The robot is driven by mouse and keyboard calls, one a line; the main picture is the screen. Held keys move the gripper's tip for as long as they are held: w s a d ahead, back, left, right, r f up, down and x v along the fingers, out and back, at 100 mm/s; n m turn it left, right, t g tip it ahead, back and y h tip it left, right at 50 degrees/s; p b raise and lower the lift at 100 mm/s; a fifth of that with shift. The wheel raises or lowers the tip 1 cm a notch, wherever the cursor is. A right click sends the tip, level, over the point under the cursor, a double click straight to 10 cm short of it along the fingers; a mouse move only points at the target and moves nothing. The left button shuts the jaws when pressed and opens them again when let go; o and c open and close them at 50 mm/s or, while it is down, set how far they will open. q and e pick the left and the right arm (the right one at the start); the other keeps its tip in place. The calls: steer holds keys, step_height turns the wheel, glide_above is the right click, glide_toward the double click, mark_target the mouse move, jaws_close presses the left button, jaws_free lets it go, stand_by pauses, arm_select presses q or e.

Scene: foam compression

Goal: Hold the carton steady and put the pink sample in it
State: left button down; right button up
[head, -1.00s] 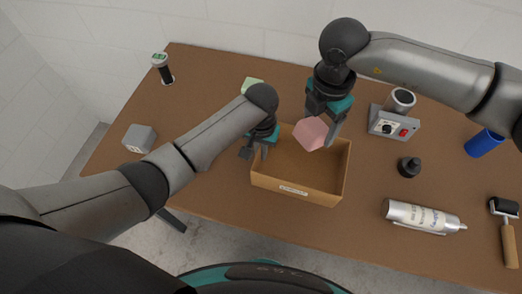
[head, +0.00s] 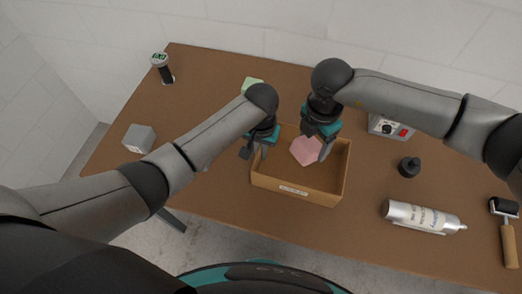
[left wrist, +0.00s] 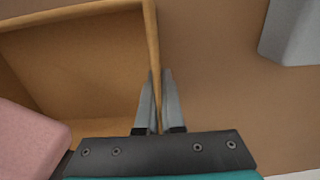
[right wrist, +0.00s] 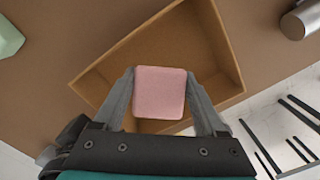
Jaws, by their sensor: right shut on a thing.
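The open brown carton (head: 300,192) stands on the table with a small label on its front wall. My left gripper (left wrist: 158,100) is shut on the carton's wall, one finger on each side of it. It shows at the carton's left side in the head view (head: 256,150). The pink sample (head: 305,151) is a block between the fingers of my right gripper (right wrist: 160,95). It is inside or just above the carton's opening. Whether it touches the floor cannot be told. It also shows in the left wrist view (left wrist: 30,140).
A green block (head: 252,84) lies behind the carton. A grey block (head: 139,138) stands at the left. A silver bottle (head: 422,216), a black bottle (head: 409,167), a device with a red switch (head: 388,128) and a roller (head: 506,225) are at the right.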

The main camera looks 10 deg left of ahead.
mark_target(311, 150)
steer(key=shift+f, duration=1.75)
steer(key=o, duration=1.2)
steer(key=shift+o, duration=0.2)
steer(key=r, duration=1.2)
steer(key=shift+s+a, duration=0.2)
arm_select(q)
steer(key=c, duration=1)
jaws_free()
steer(key=shift+o, duration=0.2)
steer(key=shift+r, duration=0.1)
